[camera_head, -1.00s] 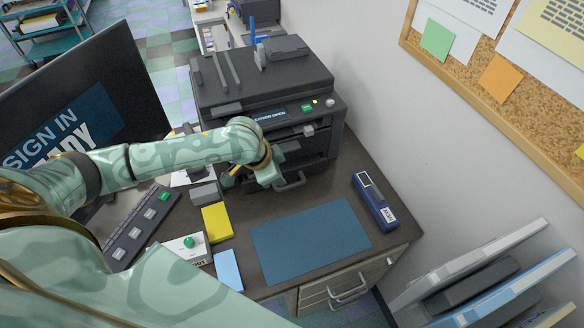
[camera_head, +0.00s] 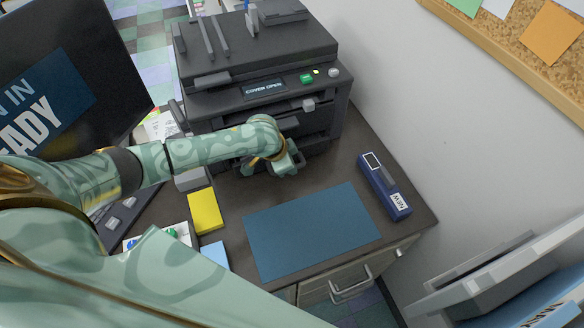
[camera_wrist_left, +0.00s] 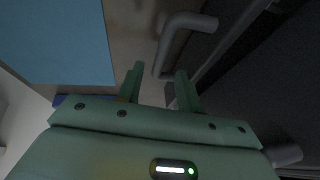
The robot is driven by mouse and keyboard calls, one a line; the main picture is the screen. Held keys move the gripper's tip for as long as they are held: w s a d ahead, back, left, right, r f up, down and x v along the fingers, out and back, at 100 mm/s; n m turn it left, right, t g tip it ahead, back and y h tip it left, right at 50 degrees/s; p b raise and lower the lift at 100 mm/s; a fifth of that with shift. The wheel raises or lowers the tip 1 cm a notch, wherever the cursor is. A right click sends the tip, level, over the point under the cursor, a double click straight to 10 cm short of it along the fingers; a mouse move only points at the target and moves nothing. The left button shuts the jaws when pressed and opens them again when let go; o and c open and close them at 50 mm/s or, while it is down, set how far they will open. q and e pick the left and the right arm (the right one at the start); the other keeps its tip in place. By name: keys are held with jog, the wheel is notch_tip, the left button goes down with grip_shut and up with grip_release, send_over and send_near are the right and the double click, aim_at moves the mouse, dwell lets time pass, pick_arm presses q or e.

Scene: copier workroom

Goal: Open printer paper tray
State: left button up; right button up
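The dark grey printer (camera_head: 225,105) stands at the back of the desk, its display reading "COVER OPEN". My left gripper (camera_head: 287,166) is at the lower front of the printer, and my arm and hand hide much of the tray front. In the left wrist view the two green fingers of my left gripper (camera_wrist_left: 160,86) are apart. A bent dark grey handle (camera_wrist_left: 168,38) on the dark printer front reaches down into the gap between the fingertips. I cannot tell whether the fingers touch it. My right gripper is not in view.
A blue mat (camera_head: 310,230) lies on the desk in front of the printer. A navy box marked NEW (camera_head: 385,185) is to its right, and a yellow pad (camera_head: 205,211) to its left. A monitor (camera_head: 70,85) stands at left. A wall is at right.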

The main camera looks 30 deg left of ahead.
pick_arm(q)
jog(key=shift+b+x, duration=0.35)
jog(key=shift+x, duration=0.95)
jog(key=shift+r, duration=0.1)
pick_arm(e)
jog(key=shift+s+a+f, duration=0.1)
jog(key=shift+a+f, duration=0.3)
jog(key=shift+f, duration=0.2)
